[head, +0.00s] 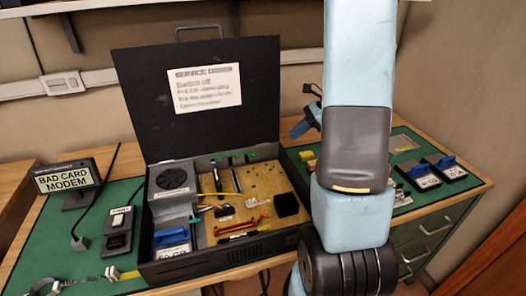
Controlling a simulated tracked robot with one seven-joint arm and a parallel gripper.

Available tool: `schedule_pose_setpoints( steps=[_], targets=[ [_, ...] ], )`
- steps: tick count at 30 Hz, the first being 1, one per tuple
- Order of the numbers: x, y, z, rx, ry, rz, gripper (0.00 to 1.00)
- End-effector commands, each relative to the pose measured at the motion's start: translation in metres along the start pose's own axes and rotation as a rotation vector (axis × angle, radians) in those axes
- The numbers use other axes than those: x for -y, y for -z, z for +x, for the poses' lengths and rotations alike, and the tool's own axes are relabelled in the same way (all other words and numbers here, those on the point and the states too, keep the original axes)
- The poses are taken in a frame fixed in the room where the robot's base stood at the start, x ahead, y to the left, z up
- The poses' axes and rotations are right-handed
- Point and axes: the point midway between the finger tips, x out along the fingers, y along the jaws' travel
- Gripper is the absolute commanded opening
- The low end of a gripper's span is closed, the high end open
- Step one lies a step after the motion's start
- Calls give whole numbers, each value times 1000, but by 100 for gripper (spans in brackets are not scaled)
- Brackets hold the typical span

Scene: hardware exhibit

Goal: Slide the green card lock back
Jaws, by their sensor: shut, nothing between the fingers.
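The open black case (270,243) stands on the green-topped bench with its lid up. Another small green piece (194,219) is near the fan-side bay. I cannot tell which green piece is the card lock, nor its position.
Blue-handled cards (447,163) lie on the right bench. A dark blue and black thing (302,127), unclear what, shows partly behind my arm. The raised lid (200,130) walls off the back.

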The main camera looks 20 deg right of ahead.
Motion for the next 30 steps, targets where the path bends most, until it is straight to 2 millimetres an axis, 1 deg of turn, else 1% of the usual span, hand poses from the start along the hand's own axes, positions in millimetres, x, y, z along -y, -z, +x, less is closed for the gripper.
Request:
schedule_pose_setpoints(
  steps=[7, 11, 14, 26, 30],
  targets=[
    [0, 0, 3, 0, -1, -1, 0],
    [0, 0, 14, 1, -2, -1, 0],
    [-1, 0, 30, 0, -4, -1, 0],
    [-1, 0, 100, 0, -5, -1, 0],
    [-1, -14, 114, 0, -2, -5, 0]
  ],
)
